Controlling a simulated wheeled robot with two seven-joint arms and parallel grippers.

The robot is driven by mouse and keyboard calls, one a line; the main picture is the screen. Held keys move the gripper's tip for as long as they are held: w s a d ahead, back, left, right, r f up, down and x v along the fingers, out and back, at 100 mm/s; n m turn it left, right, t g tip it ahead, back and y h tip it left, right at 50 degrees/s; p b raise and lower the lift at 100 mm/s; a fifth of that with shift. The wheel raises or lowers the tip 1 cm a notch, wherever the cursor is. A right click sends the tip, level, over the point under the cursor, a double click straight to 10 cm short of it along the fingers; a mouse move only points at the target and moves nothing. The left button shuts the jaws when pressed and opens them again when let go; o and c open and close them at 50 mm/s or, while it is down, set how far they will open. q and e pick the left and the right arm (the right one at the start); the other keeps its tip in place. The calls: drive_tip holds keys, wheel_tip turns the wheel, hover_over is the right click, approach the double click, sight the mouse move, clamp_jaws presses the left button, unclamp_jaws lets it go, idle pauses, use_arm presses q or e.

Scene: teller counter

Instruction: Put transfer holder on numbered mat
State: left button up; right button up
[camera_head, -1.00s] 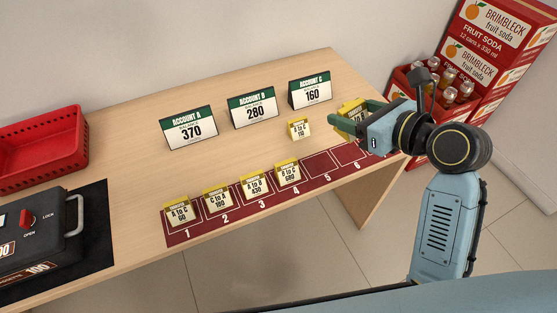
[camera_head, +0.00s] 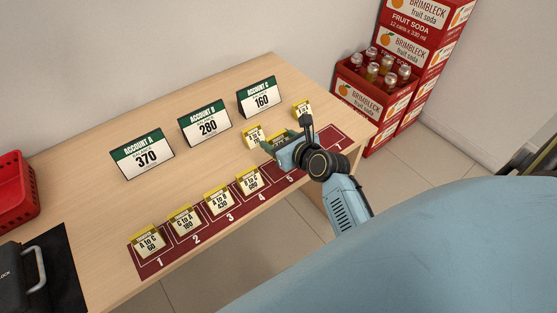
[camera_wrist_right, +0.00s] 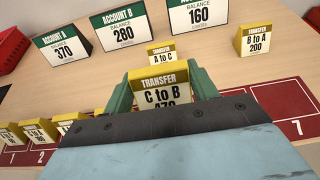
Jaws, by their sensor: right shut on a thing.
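My right gripper (camera_head: 276,143) is shut on a yellow-topped transfer holder reading "C to B" (camera_wrist_right: 160,90), with a green finger at each side. The held holder is mostly hidden in the head view. It is over or just behind slots 5 and 6 of the dark red numbered mat (camera_head: 327,141); its height is unclear. Holders stand on slots 1 (camera_head: 150,242), 2 (camera_head: 185,223), 3 (camera_head: 219,203) and 4 (camera_head: 250,183). Behind the mat stand an "A to C" holder (camera_head: 253,137) and a "B to A 200" holder (camera_wrist_right: 256,42). My left gripper is out of view.
Account signs A (camera_head: 143,156), B (camera_head: 206,124) and C (camera_head: 260,98) stand along the back of the wooden counter (camera_head: 80,180). A red basket (camera_head: 15,190) and a dark case (camera_head: 25,285) are at the left. Soda crates (camera_head: 385,90) stand beyond the right end.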

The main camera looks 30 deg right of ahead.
wheel_tip(320, 180, down, 3)
drive_tip(key=shift+f+b, duration=0.2)
drive_tip(key=shift+b, duration=0.3)
drive_tip(key=shift+f, duration=0.5)
wheel_tip(320, 180, down, 3)
drive_tip(key=shift+f+b, duration=0.1)
drive_tip(key=shift+b, duration=0.85)
drive_tip(key=o, duration=1)
drive_tip(key=shift+f, duration=0.1)
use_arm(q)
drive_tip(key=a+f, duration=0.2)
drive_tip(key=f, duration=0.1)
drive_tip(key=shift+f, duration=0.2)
